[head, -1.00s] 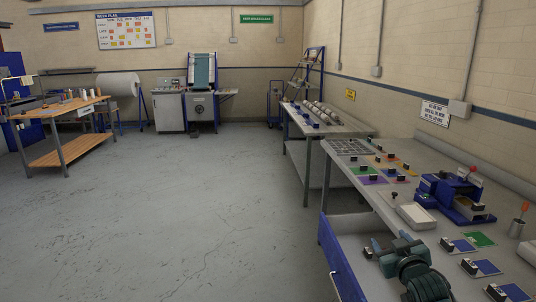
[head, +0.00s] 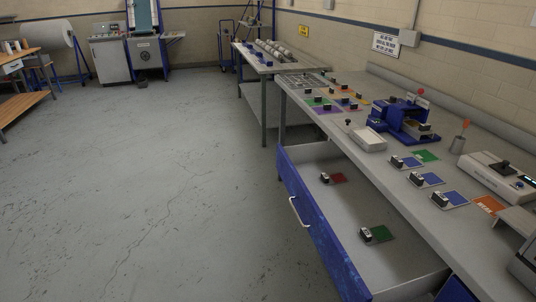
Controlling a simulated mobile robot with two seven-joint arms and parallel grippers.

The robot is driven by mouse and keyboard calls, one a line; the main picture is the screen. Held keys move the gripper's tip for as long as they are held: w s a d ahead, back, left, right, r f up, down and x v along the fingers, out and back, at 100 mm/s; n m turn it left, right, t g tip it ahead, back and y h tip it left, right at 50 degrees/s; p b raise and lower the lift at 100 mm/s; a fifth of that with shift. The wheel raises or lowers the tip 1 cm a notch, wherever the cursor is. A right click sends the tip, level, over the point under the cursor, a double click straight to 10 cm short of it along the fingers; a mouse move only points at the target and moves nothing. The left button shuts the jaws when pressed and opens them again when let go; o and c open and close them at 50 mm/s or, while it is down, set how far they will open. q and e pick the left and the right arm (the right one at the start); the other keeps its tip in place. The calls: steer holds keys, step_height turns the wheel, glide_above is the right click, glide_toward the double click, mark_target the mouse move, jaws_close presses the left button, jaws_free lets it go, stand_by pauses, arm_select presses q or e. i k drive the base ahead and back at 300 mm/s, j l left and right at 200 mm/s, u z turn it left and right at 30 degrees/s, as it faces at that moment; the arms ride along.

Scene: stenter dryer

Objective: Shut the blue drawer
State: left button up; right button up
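The blue drawer (head: 318,231) is pulled open under the grey workbench at the right in the head view. Its blue front faces the open floor and bears a pale bar handle (head: 297,212). Inside on its grey bottom lie a red card (head: 338,178) and a green card (head: 382,233), each with a small black-and-white block at its left edge. Neither of my grippers shows in the head view now.
The workbench top (head: 362,118) carries a blue device (head: 403,122), a white tray (head: 367,138), several coloured cards and a grey console (head: 495,174). A second table (head: 268,62) stands beyond it. The floor (head: 160,180) left of the drawer is clear.

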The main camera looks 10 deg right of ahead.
mark_target(404, 267)
steer(key=j+z, duration=0.15)
steer(key=z, duration=0.35)
steer(key=j+z, duration=0.15)
steer(key=z, duration=0.35)
steer(key=j+z, duration=0.3)
steer(key=j, duration=0.25)
steer(key=j+z, duration=0.3)
steer(key=j, duration=0.25)
steer(key=i+j, duration=0.1)
steer(key=j, duration=0.55)
steer(key=i+j, duration=0.15)
steer(key=j, duration=0.15)
